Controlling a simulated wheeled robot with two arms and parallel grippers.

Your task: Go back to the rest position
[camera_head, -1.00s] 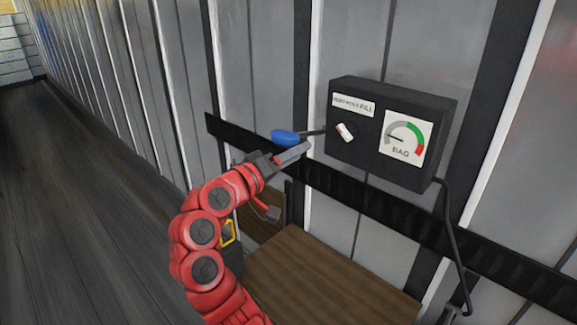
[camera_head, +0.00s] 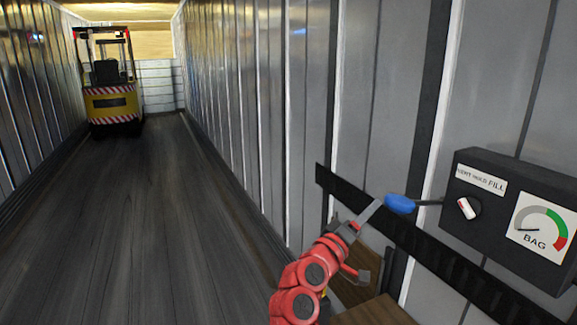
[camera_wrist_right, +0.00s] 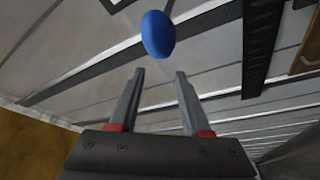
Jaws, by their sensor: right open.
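My right gripper (camera_head: 367,213) shows in the head view at the end of the red arm, just left of the blue knob (camera_head: 400,204). The knob sits on a dark rod at the left side of a black control box (camera_head: 480,228). In the right wrist view my right gripper (camera_wrist_right: 158,80) is open with nothing between its fingers. The blue knob (camera_wrist_right: 158,34) is there beyond the fingertips, apart from them. The box carries a white switch (camera_head: 466,208) and a BAG gauge (camera_head: 541,231). My left gripper is in neither view.
The box hangs on a ribbed metal wall with a black rail (camera_head: 440,250) along it. A brown wooden surface (camera_head: 372,312) lies below my right arm. A yellow forklift (camera_head: 112,104) stands far back at the left. The dark floor (camera_head: 140,220) between is clear.

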